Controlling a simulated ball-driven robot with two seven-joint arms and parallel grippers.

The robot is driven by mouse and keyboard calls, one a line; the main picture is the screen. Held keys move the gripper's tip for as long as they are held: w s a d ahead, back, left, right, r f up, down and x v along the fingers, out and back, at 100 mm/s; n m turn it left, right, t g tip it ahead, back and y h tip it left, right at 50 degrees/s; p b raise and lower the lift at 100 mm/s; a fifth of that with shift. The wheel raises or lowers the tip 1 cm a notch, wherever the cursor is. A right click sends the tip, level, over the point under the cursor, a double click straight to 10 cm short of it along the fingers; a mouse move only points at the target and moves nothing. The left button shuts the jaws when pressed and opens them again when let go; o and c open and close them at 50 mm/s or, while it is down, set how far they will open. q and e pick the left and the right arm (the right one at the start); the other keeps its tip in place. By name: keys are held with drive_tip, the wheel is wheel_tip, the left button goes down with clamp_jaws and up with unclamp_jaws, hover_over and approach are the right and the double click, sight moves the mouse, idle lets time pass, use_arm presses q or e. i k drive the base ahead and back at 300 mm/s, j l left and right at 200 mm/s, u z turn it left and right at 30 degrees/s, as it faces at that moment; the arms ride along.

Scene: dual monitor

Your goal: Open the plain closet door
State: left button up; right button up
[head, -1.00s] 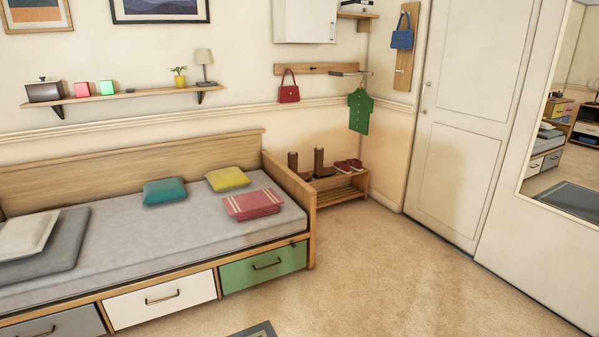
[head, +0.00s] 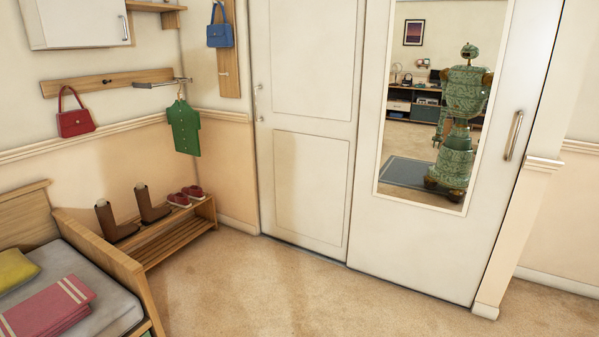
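The plain closet door (head: 311,170) is a white two-panel door in the middle of the head view. It appears shut. Its small upright handle (head: 258,101) is at its left edge. The mirrored closet door (head: 364,200) stands directly to its right, with a tall mirror and a larger metal handle (head: 515,136) near its right edge. Neither of my grippers is directly in view. My body shows only as a small green reflection in the mirror, and the state of the grippers cannot be made out there.
Carpet (head: 280,297) lies clear in front of both doors. A wooden shoe bench (head: 172,235) with brown boots and red shoes stands left of the plain door. The bed (head: 120,300) fills the lower left. A green shirt (head: 184,127) and a blue bag (head: 220,35) hang nearby.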

sight(307, 56)
drive_tip(key=i+l+z, duration=0.1)
drive_tip(key=i, duration=1.75)
drive_tip(key=i+j+z, duration=0.1)
drive_tip(key=i, duration=1.2)
